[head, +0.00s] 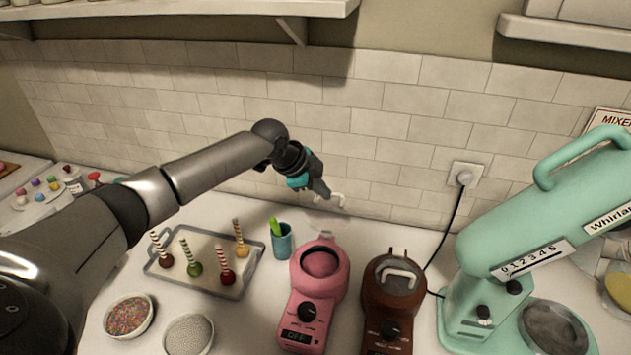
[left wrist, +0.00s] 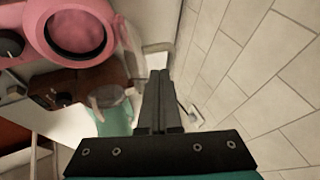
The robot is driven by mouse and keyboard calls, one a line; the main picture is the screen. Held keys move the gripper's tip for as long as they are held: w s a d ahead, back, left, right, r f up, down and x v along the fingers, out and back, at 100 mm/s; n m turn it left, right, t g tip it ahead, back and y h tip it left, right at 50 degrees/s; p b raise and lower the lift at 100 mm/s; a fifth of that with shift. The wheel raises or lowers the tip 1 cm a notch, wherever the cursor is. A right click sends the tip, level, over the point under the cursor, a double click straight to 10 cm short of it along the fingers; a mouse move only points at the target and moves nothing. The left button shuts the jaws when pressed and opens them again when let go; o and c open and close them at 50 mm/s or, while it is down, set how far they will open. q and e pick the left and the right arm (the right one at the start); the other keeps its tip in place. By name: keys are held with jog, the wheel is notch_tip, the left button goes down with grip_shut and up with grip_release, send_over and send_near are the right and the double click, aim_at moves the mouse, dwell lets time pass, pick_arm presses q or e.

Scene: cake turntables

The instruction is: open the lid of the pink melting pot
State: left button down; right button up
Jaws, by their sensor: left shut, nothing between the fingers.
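The pink melting pot (head: 302,308) stands on the counter at the centre of the head view. Its round opening is uncovered, with pink contents showing. The clear lid (left wrist: 131,48) stands tilted up at the pot's back edge, nearly edge-on in the left wrist view. Its white handle (head: 338,200) is near the wall side in the head view. My left gripper (head: 322,190) is shut and empty, behind and above the pot beside that handle. I cannot tell whether it touches the handle. The pot also shows in the left wrist view (left wrist: 107,15). My right gripper is out of view.
A brown melting pot (head: 386,327) with its lid down stands to the right, then a mint mixer (head: 480,240). A tray (head: 222,290) of cake pops, a blue cup (head: 283,243) and sprinkle bowls (head: 128,317) are left. The tiled wall is close behind my gripper.

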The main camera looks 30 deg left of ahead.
pick_arm(q)
jog(key=shift+w+d+f, duration=0.1)
jog(key=shift+w+f, duration=0.25)
jog(key=shift+f, duration=0.2)
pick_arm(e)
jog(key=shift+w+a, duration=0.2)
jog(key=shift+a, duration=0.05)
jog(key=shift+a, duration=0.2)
pick_arm(q)
jog(key=shift+w+a+f+b, duration=0.15)
jog(key=shift+w+f+b, duration=0.05)
jog(key=shift+w+b, duration=0.4)
jog(key=shift+w+a+f+b, duration=0.1)
jog(key=shift+w+f+b, duration=0.05)
jog(key=shift+w+b, duration=0.4)
jog(key=shift+w+a, duration=0.1)
jog(key=shift+w, duration=0.3)
jog(key=shift+w+a, duration=0.1)
jog(key=shift+w, duration=0.1)
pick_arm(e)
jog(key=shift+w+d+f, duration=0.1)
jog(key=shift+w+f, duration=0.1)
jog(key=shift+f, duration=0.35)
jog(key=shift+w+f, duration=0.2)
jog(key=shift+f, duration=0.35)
